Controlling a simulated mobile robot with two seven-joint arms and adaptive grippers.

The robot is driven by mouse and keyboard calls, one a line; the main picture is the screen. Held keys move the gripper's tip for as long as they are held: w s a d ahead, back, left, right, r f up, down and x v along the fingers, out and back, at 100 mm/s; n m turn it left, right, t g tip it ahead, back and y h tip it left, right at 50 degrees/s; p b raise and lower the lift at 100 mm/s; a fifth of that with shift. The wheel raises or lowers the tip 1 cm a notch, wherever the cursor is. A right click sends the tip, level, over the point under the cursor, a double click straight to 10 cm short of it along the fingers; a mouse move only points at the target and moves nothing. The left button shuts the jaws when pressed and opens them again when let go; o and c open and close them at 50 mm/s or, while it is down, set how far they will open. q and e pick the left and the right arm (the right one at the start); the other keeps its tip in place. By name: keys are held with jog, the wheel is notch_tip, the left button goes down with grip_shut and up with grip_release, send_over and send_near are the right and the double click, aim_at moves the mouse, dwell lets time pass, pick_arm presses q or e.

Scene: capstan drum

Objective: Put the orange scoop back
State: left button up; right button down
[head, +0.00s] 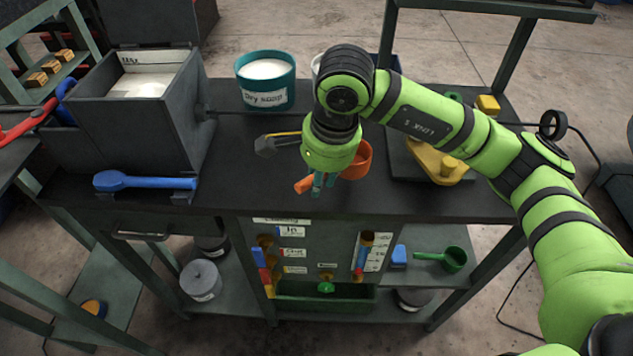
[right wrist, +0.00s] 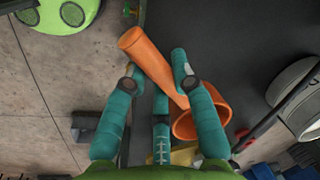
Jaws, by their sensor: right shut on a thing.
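The orange scoop (head: 358,160) is in my right gripper (head: 318,187), above the front part of the dark bench top (head: 255,190). Its round cup sticks out to the right of the fingers and its handle end to the left. In the right wrist view the gripper's teal fingers (right wrist: 155,78) close around the scoop's handle (right wrist: 147,52). The cup (right wrist: 205,116) lies beside the right-hand finger in that view. The gripper hides part of the handle in the head view. My left gripper is out of view.
A teal "Dry soap" tub (head: 265,95) stands at the back. A grey bin (head: 190,110) of white powder and a blue scoop (head: 145,182) are at left. A yellow device (head: 438,163) sits at right. A green scoop (head: 452,260) lies on the lower shelf. The front-centre bench top is mostly clear.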

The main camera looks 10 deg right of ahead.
aim_at(314, 202)
jog(key=shift+w+a+f, duration=0.35)
jog(key=shift+w+f, duration=0.05)
jog(key=shift+w, duration=0.1)
notch_tip(314, 202, down, 3)
jog(key=shift+f+p, duration=0.15)
jog(key=shift+p, duration=0.75)
jog(key=shift+f, duration=0.35)
jog(key=shift+f, duration=0.15)
jog(key=c, duration=1)
grip_release()
jog(key=shift+c, duration=0.2)
